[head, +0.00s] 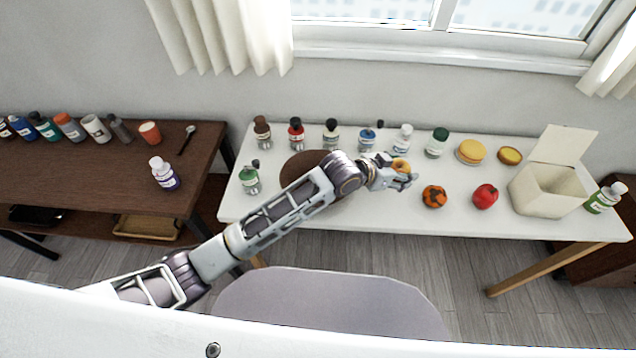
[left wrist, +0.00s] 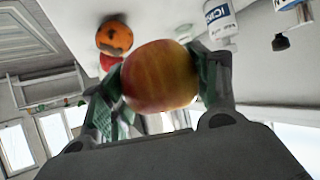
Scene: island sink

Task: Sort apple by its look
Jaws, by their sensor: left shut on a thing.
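My left gripper (head: 402,178) is shut on a yellow-and-red apple (head: 400,166) over the middle of the white table. In the left wrist view this apple (left wrist: 160,77) sits between the two fingers, its skin smooth with no dark spots on the side shown. An orange apple with dark blotches (head: 434,197) lies on the table just right of the gripper. A plain red apple (head: 485,196) lies further right. The cream box (head: 540,194) with its lid up stands at the right end of the table. My right gripper is not in view.
Several bottles (head: 331,135) line the white table's back edge. Two round yellow items (head: 471,152) lie at back right. A brown round mat (head: 300,162) is partly behind my arm. A green-labelled bottle (head: 606,197) stands right of the box. A dark table (head: 70,165) is at left.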

